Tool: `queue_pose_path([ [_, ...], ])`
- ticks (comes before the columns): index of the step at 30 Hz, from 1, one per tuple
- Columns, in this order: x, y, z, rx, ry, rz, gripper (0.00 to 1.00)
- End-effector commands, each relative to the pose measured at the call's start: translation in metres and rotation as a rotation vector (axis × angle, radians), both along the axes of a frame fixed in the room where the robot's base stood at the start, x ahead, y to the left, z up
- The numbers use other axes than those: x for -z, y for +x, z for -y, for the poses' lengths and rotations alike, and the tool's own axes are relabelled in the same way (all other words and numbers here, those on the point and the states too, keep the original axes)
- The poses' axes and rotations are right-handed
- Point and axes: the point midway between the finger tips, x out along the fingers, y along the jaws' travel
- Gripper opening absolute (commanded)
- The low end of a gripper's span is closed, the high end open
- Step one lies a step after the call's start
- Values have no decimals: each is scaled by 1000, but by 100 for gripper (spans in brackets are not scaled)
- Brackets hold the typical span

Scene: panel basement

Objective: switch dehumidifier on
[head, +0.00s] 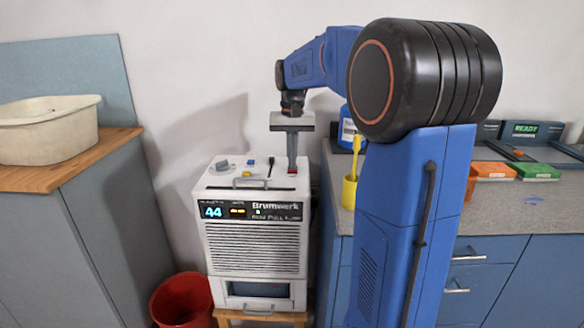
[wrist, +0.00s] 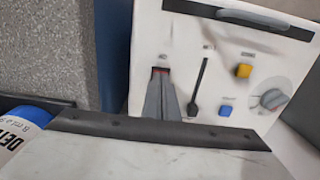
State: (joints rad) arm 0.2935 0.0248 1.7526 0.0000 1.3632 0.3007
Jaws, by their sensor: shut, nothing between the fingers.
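The dehumidifier (head: 254,245) is a white box with a louvred front, a lit display (head: 225,211) reading 44 and orange characters beside it. Its top panel carries a yellow button (wrist: 243,70), a blue button (wrist: 225,111), a grey knob (wrist: 272,98), a black slider slot (wrist: 200,88) and a small red switch (wrist: 160,69). My gripper (head: 292,170) is shut and empty, pointing down at the top's right side. In the wrist view its fingertips (wrist: 160,76) are right at the red switch and partly cover it. I cannot tell whether they touch it, or its position.
The dehumidifier stands on a wooden stool (head: 262,318) with a red bucket (head: 183,301) to its left. A cabinet with a white basin (head: 47,131) is at left. On the right counter stand a blue-labelled bottle (wrist: 25,125), a yellow cup (head: 350,190) and coloured trays.

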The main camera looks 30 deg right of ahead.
Motion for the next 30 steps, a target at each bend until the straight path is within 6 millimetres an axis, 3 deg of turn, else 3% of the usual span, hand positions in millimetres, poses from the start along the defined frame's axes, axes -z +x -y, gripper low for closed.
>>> queue_pose_path([
  [6, -2, 0, 0, 0, 1, -1, 0],
  [30, -54, 0, 0, 0, 0, 0, 0],
])
